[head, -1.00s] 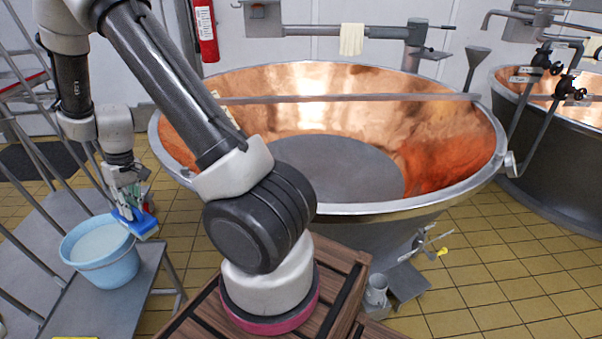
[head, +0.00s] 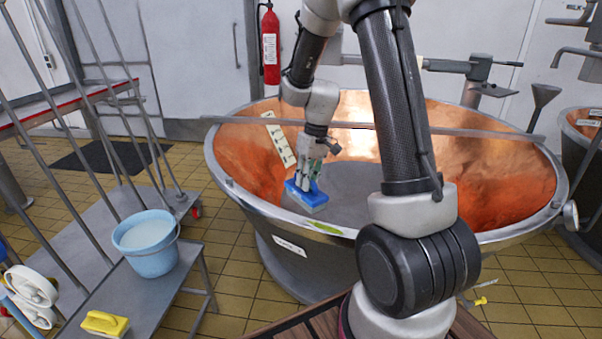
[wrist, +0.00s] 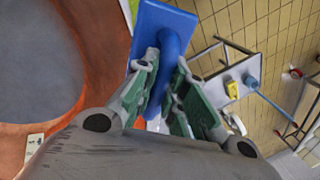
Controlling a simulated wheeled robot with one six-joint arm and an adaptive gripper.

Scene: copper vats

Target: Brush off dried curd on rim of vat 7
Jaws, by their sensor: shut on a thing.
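A blue brush (head: 305,194) with a pale underside hangs from my gripper (head: 311,175). The wrist view shows the green-padded fingers shut on the brush's blue handle (wrist: 172,55). The copper vat (head: 470,135) stands in the middle, open at the top, with a grey surface inside. The brush is at the vat's near-left rim, over or just inside it; I cannot tell if it touches. A yellow-green patch (head: 325,227) lies on the near rim, to the right of and below the brush. A white label (head: 289,245) on the vat's side is unreadable here.
A light-blue bucket (head: 150,258) of whitish liquid stands on a grey bench (head: 135,305) at left, with a yellow brush (head: 105,323) near it. A metal bar (head: 470,132) crosses the vat. Railings stand at far left. Another vat (head: 582,125) is at right.

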